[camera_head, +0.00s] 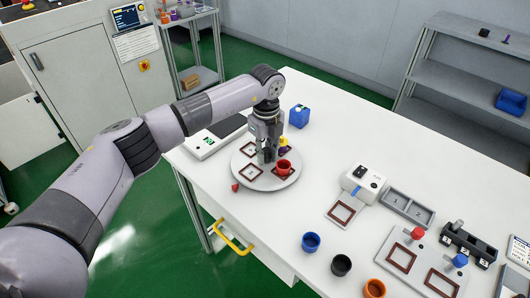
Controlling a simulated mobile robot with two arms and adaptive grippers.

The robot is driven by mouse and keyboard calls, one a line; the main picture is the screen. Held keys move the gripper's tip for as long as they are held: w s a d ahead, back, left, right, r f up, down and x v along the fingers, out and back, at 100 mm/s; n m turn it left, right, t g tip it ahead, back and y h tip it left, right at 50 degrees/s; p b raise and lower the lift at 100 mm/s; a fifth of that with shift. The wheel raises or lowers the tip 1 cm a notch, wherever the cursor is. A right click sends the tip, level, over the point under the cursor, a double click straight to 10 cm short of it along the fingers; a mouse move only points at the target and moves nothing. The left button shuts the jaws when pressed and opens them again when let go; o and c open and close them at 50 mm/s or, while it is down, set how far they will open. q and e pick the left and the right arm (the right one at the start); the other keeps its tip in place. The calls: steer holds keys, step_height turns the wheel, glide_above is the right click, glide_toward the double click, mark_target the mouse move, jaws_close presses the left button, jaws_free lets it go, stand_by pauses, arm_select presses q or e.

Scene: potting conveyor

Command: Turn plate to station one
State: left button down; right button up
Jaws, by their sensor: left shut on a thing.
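The round grey plate (245,178) lies on the white table and bears several dark red square frames with marked stations. A red cup (284,168) stands in one of the frames on the plate's right side. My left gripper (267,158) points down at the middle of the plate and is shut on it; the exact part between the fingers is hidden. A yellow piece (284,141) shows just behind the gripper. A small red pointer (235,187) lies on the table beside the plate's left front edge. My right gripper is out of view.
A scale (203,144) and a blue box (299,116) stand behind the plate. Blue (311,242), black (341,265) and orange (374,288) cups stand at the front. A white device (364,182) and a grey two-slot tray (408,207) are to the right.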

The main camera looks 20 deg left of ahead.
mark_target(266, 150)
arm_select(q)
steer(key=c, duration=1.7)
jaws_free()
steer(key=shift+r, duration=0.1)
step_height(266, 150, up, 12)
steer(key=shift+f, duration=0.1)
steer(key=shift+f, duration=0.1)
